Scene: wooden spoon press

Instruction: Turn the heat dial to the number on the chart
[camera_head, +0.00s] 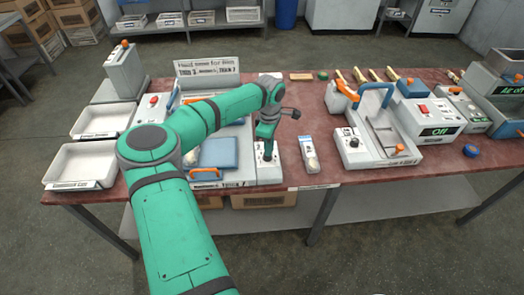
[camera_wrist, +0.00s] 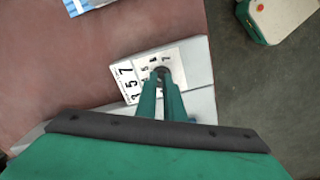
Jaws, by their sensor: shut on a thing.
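My green gripper (camera_head: 266,148) points down at the front right of the left press (camera_head: 236,175) and is shut on a small dark dial (camera_wrist: 163,73). Around the dial is a white plate with printed numbers (camera_wrist: 127,82); 3, 5 and 7 read clearly, while the fingers cover others. The dial's pointer is hidden, so its setting cannot be told. A white chart (camera_head: 207,70) with black print stands upright behind the press; its text is too small to read surely.
Another press (camera_head: 375,135) with a blue handle is further right. Two white trays (camera_head: 80,166) are at the left. Red tabletop is bare in front of the right press.

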